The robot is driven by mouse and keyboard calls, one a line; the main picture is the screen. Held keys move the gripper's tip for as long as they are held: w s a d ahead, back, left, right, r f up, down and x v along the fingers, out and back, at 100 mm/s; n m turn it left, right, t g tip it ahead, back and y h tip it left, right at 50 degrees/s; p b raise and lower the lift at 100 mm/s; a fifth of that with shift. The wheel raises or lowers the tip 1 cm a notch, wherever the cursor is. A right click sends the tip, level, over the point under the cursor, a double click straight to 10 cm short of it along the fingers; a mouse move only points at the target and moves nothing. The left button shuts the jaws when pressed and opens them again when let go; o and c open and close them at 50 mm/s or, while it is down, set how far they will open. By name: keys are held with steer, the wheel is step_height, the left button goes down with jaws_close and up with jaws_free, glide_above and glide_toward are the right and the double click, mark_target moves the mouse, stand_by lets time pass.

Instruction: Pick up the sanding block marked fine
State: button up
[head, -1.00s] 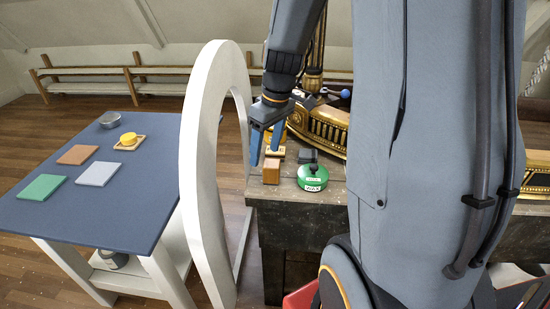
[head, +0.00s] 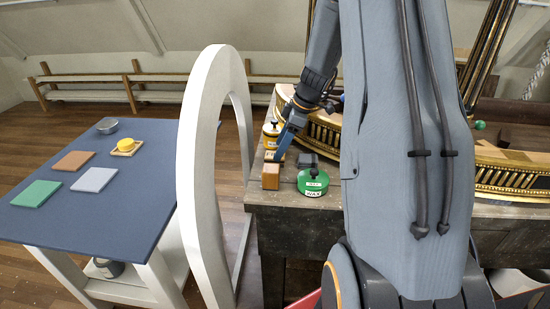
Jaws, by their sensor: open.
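Small blocks lie on the dark wooden workbench top. An orange-brown block (head: 270,176) stands near the left front edge, with a lighter block partly seen just behind it. A dark grey block (head: 307,160) lies to the right, behind the green tin. I cannot read a "fine" mark on any of them. My gripper (head: 279,154) has blue fingers pointing down, just behind and above the orange-brown block. It is open and seen nearly side-on, and nothing shows held in it.
A green tin marked WAX (head: 313,183) stands right of the orange-brown block. The gilt console piece (head: 325,132) rises behind. A white arch (head: 190,180) separates the bench from a blue table (head: 95,220) with coloured pads.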

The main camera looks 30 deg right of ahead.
steer(key=shift+p+x, duration=0.7)
steer(key=shift+x, duration=1.2)
steer(key=shift+s, duration=0.1)
steer(key=c, duration=1.2)
steer(key=shift+o, duration=0.2)
steer(key=shift+r, duration=0.1)
step_height(320, 180, up, 10)
steer(key=b, duration=0.3)
steer(key=shift+o, duration=0.7)
